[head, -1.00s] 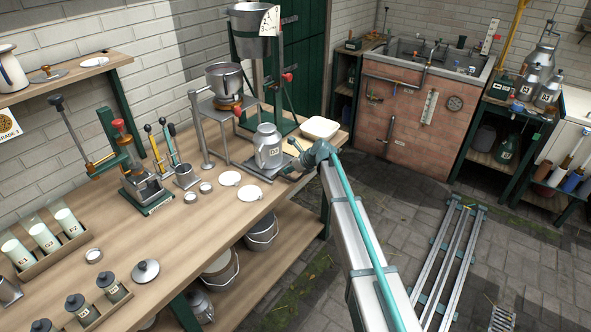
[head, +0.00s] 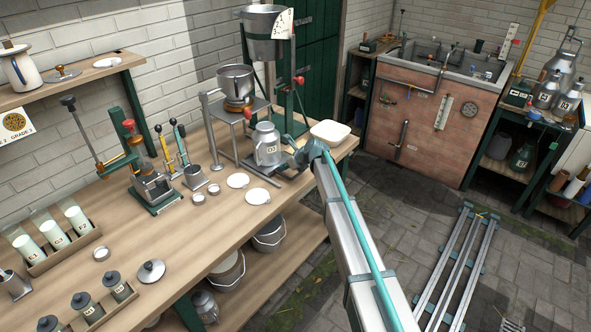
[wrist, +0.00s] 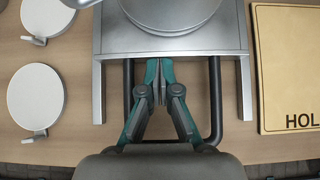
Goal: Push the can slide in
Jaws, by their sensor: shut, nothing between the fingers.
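The metal milk can (head: 267,147) stands upright on the slide, at the bench's far end, in front of the pot stand. The slide (wrist: 236,72) is a flat grey metal plate with side rails and a dark U-shaped handle (wrist: 216,100) on its near side. My gripper (wrist: 160,66) is shut and empty, between the handle's two bars. Its fingertips are at the slide's near edge and seem to touch it, though contact is hard to be sure of. In the head view my gripper (head: 295,160) is right of the can, partly hidden by my wrist.
Two round white lids (head: 257,196) lie left of the slide. A board lettered "HOL" (wrist: 290,65) lies to its right. A cream tray (head: 330,132) stands near the bench corner. The stand with the pot (head: 236,84) is behind the can.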

